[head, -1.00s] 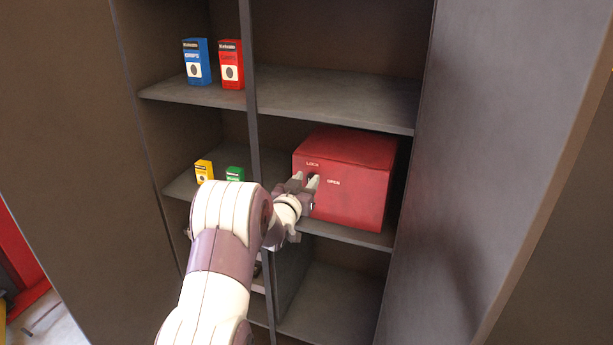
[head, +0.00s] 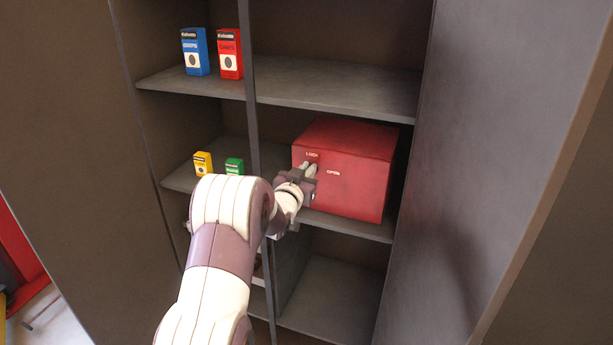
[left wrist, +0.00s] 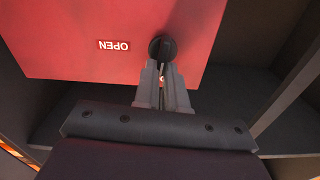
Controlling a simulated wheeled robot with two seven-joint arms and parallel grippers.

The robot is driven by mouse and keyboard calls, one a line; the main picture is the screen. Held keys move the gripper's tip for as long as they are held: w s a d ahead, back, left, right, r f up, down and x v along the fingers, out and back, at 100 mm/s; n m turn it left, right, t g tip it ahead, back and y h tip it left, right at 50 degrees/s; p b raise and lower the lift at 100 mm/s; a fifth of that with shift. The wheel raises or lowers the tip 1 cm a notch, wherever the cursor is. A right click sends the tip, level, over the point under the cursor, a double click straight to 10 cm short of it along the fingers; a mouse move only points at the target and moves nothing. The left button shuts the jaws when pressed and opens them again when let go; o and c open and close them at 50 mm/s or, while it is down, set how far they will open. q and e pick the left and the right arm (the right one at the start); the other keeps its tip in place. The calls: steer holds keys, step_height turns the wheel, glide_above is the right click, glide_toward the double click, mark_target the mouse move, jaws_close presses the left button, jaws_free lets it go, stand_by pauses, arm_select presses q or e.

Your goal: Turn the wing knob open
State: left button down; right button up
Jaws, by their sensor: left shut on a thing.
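A red box (head: 345,185) sits on the middle shelf of the cabinet, with the words LOCK and OPEN on its front. The OPEN label (left wrist: 114,45) shows upside down in the left wrist view. The dark round wing knob (left wrist: 162,46) is on the red front beside that label. My left gripper (head: 309,169) is at the box's front, just under the LOCK label. In the left wrist view its fingertips (left wrist: 161,66) are shut on the knob. My right gripper is not in view.
Blue (head: 196,52) and red (head: 229,54) cartons stand on the upper shelf. Small yellow (head: 203,163) and green (head: 234,167) cartons stand left of the cabinet's upright divider (head: 250,100). A grey door panel (head: 480,150) bounds the right side.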

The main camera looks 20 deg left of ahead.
arm_select(q)
steer(key=m+b, duration=0.4)
steer(key=b, duration=0.2)
steer(key=d+f+m+b, duration=0.1)
steer(key=m+b, duration=0.3)
steer(key=b, duration=0.2)
steer(key=m+b, duration=0.5)
steer(key=b, duration=0.1)
steer(key=shift+d+f+b, duration=0.25)
steer(key=shift+f+b, duration=0.1)
steer(key=shift+f, duration=0.05)
steer(key=shift+m+b, duration=1.6)
steer(key=shift+m, duration=0.4)
steer(key=c, duration=1.2)
jaws_free()
steer(key=s+b, duration=0.1)
steer(key=s, duration=1.1)
steer(key=shift+s+d+b, duration=0.35)
steer(key=shift+d+b, duration=0.05)
